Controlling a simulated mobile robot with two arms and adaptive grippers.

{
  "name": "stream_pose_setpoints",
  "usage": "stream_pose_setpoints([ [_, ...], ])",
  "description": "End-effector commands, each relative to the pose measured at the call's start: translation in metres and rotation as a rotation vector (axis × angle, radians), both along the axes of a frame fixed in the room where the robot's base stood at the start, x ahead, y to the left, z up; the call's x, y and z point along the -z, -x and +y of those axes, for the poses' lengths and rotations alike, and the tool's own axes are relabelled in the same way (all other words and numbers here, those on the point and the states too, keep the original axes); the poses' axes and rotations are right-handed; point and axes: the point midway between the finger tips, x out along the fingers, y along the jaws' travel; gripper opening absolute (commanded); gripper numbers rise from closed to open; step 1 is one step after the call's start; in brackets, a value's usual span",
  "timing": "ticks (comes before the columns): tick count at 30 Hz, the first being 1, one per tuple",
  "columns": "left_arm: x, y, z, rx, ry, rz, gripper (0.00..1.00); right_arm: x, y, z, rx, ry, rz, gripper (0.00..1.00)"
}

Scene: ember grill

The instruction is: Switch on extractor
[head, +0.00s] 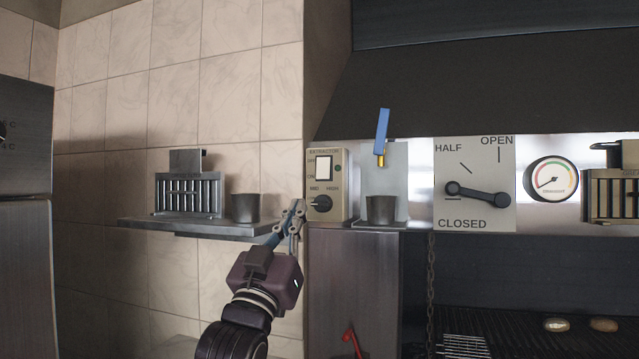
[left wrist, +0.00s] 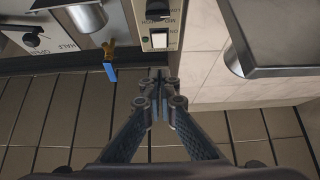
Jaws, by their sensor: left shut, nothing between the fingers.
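The extractor control box (head: 344,190) is a beige panel with a white rocker switch (head: 323,167), OFF marked near its top and ON lower down. I cannot tell which way the rocker is pressed. A black dial (head: 320,203) sits below it and a small green lamp (head: 337,168) to its right. My left gripper (head: 295,212) is shut and empty, just left of the box at dial height. In the left wrist view the picture is upside down, with the white switch (left wrist: 159,39) beyond the shut fingertips (left wrist: 160,97). My right gripper is not in view.
A wall shelf (head: 180,226) at left holds a slotted metal holder (head: 188,195) and a dark cup (head: 245,208).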

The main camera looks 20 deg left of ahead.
Motion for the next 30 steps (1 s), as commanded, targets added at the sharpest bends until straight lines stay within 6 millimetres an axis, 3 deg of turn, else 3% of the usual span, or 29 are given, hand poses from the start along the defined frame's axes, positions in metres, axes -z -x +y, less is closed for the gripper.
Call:
stream_pose_setpoints([
  [11, -0.01, -0.011, 0.0, 0.0, 0.0, 0.004, 0.0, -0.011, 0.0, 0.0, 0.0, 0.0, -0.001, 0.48],
  [25, -0.068, -0.081, -0.003, 0.001, 0.001, 0.005, 0.0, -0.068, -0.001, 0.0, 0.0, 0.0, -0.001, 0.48],
  [30, -0.061, -0.104, -0.004, 0.0, 0.0, 0.007, 0.0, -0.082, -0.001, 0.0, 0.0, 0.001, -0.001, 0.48],
])
